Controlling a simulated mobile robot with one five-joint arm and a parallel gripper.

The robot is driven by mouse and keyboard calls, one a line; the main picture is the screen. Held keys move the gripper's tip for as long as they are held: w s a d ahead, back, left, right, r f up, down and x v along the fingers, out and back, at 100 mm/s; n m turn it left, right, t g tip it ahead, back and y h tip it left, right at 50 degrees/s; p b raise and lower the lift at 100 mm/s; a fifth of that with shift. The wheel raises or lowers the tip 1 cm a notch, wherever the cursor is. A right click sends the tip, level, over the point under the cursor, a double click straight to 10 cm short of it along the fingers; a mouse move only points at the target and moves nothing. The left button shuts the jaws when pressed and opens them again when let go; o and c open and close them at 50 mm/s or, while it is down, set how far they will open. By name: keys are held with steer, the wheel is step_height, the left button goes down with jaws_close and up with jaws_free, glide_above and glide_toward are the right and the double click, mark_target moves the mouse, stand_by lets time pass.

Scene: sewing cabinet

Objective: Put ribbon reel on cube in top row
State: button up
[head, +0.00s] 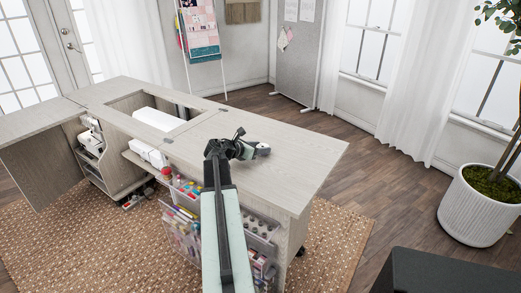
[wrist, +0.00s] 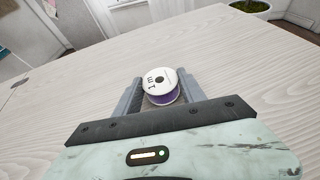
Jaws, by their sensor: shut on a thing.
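The ribbon reel (wrist: 160,93) is between my gripper's fingers in the wrist view, its white round face with dark marks turned up and purple ribbon around its side. My gripper (wrist: 161,98) is shut on it. In the head view my gripper (head: 260,150) is over the right part of the cabinet's pale wood top (head: 300,160); the reel is too small to make out clearly there. I cannot tell whether the reel touches the top. I cannot make out any cube in either view.
The cabinet top has an opening with a white machine (head: 160,119) in it. Clear bins (head: 185,225) of sewing supplies hang on the near side. Open shelves (head: 92,155) are at left. A white planter (head: 480,212) stands at right. The top around my gripper is clear.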

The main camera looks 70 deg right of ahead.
steer(key=shift+f, duration=0.15)
steer(key=o, duration=1.5)
steer(key=shift+c, duration=0.2)
